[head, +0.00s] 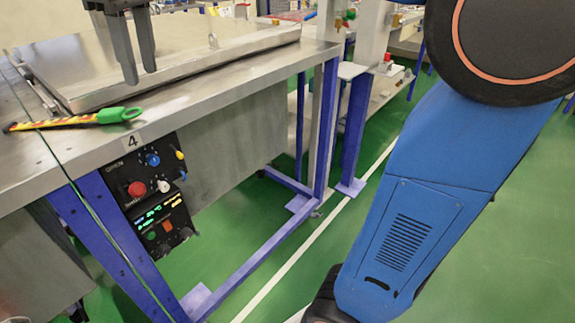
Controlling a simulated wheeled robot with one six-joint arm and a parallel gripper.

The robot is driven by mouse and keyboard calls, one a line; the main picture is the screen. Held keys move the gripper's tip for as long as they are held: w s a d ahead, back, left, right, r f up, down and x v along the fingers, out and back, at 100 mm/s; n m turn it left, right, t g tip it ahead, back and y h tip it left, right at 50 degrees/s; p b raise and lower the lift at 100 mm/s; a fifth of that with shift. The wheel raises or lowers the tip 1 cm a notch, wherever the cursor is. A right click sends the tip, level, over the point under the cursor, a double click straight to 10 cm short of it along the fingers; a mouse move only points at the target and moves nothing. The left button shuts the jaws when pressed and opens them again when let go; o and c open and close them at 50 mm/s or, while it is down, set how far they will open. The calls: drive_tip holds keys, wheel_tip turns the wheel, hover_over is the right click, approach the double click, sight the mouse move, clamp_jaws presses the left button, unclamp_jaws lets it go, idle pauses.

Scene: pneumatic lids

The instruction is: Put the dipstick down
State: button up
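The dipstick (70,121) lies on the steel table top near its front left edge. The handle lies close to the front edge, above a label marked 4. My gripper (140,75) is at the top left of the view, with two dark fingers pointing down and a gap between them. It holds nothing and is apart from the dipstick, above and behind its handle.
A large flat metal lid (170,55) covers much of the steel table (230,75) behind the dipstick. A control panel (147,190) with a red button and knobs hangs under the table front. Blue legs stand on the green floor (315,262).

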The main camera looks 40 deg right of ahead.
drive_tip(key=s+d+f+m+t, duration=0.1)
drive_tip(key=s+d+f+m, duration=0.2)
drive_tip(key=s+d+f, duration=0.3)
drive_tip(key=s+d+f+m+t, duration=0.1)
drive_tip(key=s+d+f+m, duration=0.2)
drive_tip(key=s+d+f, duration=0.4)
drive_tip(key=s+d+f+m+t, duration=0.1)
drive_tip(key=s+d+f, duration=0.5)
drive_tip(key=f, duration=1)
drive_tip(key=shift+s+d+m+h, duration=0.3)
drive_tip(key=shift+m+h, duration=0.1)
drive_tip(key=shift+m, duration=0.5)
drive_tip(key=shift+o, duration=0.6)
